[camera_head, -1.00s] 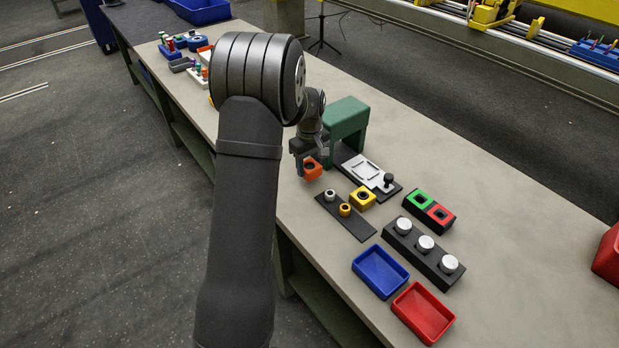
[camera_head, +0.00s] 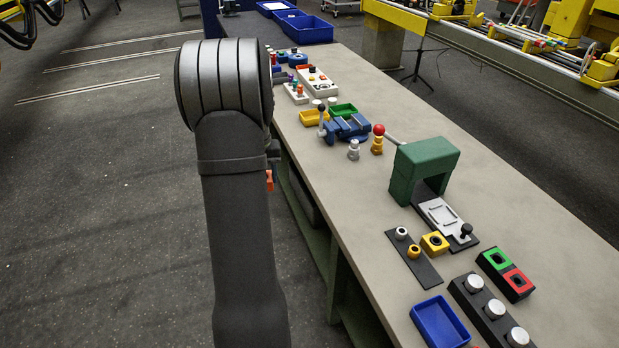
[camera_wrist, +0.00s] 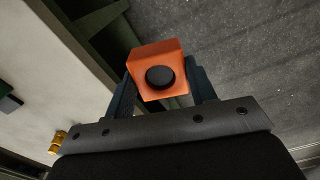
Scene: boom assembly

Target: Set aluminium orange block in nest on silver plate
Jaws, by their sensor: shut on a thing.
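My gripper (camera_wrist: 161,84) is shut on the orange block (camera_wrist: 155,60), one finger on each side. The block has a dark round opening or insert in its face; I cannot tell which. In the head view my arm hides most of the gripper. Only a sliver of the orange block (camera_head: 269,181) shows at the arm's right edge, left of the table. The silver plate (camera_head: 441,216) lies on the table in front of the green press frame (camera_head: 424,165), well to the right of the gripper. Outlined recesses show on the plate, with a black knob (camera_head: 466,231) at its near end.
Beside the plate are a yellow block (camera_head: 435,244) and a dark strip (camera_head: 414,262) with small round pieces. A blue tray (camera_head: 440,323) and a dark block with white discs (camera_head: 492,311) stand nearer. A red-balled lever (camera_head: 379,130) stands left of the press.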

